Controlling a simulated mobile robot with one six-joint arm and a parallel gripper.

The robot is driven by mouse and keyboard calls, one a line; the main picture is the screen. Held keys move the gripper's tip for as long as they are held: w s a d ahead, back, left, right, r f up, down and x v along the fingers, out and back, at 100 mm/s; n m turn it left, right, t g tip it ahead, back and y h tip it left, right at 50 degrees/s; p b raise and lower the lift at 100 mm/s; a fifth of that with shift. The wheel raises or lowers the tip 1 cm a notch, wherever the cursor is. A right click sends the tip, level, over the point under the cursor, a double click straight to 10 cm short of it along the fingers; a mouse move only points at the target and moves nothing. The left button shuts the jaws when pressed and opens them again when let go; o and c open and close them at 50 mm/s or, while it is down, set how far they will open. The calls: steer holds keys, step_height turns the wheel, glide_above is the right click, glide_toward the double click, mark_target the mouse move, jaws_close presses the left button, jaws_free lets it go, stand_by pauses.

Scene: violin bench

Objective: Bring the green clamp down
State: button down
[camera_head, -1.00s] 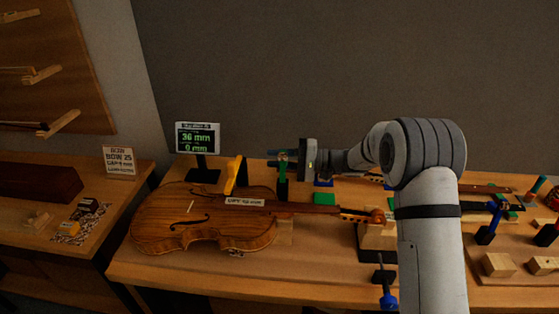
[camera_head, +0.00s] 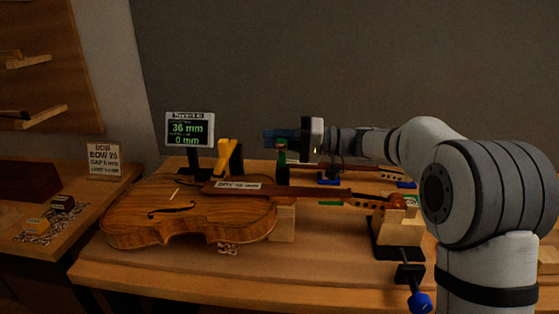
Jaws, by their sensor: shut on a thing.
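The green clamp (camera_head: 282,158) stands upright behind the violin's neck, beside the yellow clamp, with its green upper part between my fingers. My gripper (camera_head: 277,138) reaches in level from the right and is shut on the top of the green clamp. The fingers hide part of the clamp. The violin (camera_head: 170,222) lies on the bench with its neck to the right, and the neck hides the clamp's lower end. I cannot tell whether that end touches anything.
A yellow clamp (camera_head: 229,166) stands at the violin's upper body. A display (camera_head: 189,130) behind it reads 36 mm and 0 mm. A blue-handled clamp (camera_head: 416,285) is at the bench's front edge. A wooden block (camera_head: 284,225) sits under the neck. My arm covers the right side.

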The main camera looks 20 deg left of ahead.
steer(key=shift+s+n+b, duration=0.4)
steer(key=shift+n+b, duration=0.4)
steer(key=shift+b, duration=0.65)
steer(key=c, duration=1.2)
jaws_free()
steer(key=shift+c, duration=0.2)
steer(key=shift+w+d, duration=0.1)
steer(key=shift+d, duration=0.25)
steer(key=v, duration=0.7)
steer(key=shift+d, duration=0.1)
steer(key=shift+c, duration=0.3)
